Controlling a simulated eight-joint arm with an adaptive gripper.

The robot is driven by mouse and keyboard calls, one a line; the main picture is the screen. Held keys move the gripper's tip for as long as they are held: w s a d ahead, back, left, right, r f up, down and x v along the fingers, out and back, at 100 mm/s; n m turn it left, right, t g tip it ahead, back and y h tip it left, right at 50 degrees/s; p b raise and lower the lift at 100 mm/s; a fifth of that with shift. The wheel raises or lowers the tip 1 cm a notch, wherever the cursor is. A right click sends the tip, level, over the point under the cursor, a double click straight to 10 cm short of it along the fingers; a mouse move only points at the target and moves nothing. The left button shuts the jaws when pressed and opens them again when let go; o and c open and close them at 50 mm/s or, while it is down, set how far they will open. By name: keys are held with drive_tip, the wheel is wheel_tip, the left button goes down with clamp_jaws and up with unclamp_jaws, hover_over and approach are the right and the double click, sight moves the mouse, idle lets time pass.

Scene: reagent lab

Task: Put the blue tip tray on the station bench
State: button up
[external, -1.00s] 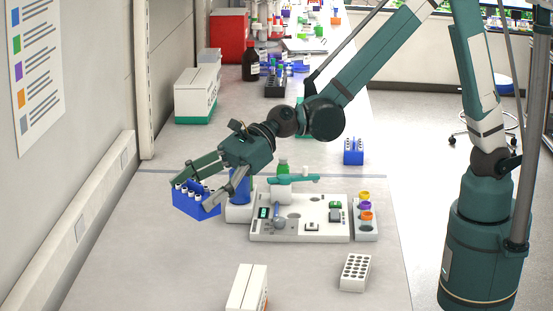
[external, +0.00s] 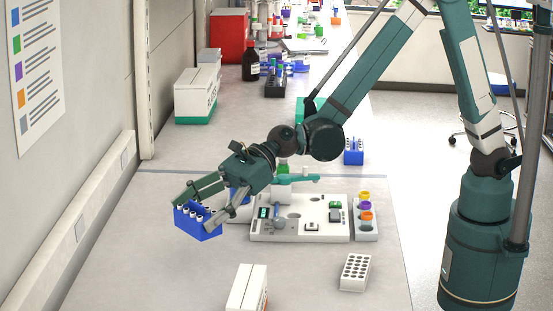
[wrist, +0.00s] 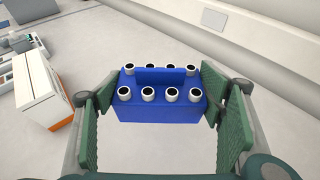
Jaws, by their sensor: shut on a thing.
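The blue tip tray (external: 197,225) has several white tips with dark openings in two rows. My gripper (external: 194,211) is shut on it, with one finger at each side. In the wrist view the tray (wrist: 160,108) sits upright between the green finger pads of my gripper (wrist: 160,100). The tray is over the left part of the near bench surface (external: 140,260). Whether its underside touches the bench is unclear. The fingers hide parts of its sides.
A white instrument (external: 290,230) and a holder with coloured caps (external: 367,232) stand to the right. A white box (external: 246,290) and a white rack (external: 354,273) are nearer the camera. Another blue rack (external: 353,157) stands behind. The bench left of the tray is clear.

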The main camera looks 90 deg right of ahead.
drive_tip(key=shift+f+b, duration=0.65)
drive_tip(key=shift+f, duration=2.35)
drive_tip(key=shift+f+b, duration=0.45)
drive_tip(key=shift+f, duration=1.4)
drive_tip(key=shift+f, duration=0.2)
drive_tip(key=o, duration=1)
drive_tip(key=shift+r, duration=0.15)
drive_tip(key=shift+r, duration=0.15)
drive_tip(key=p+v, duration=0.2)
drive_tip(key=v, duration=1)
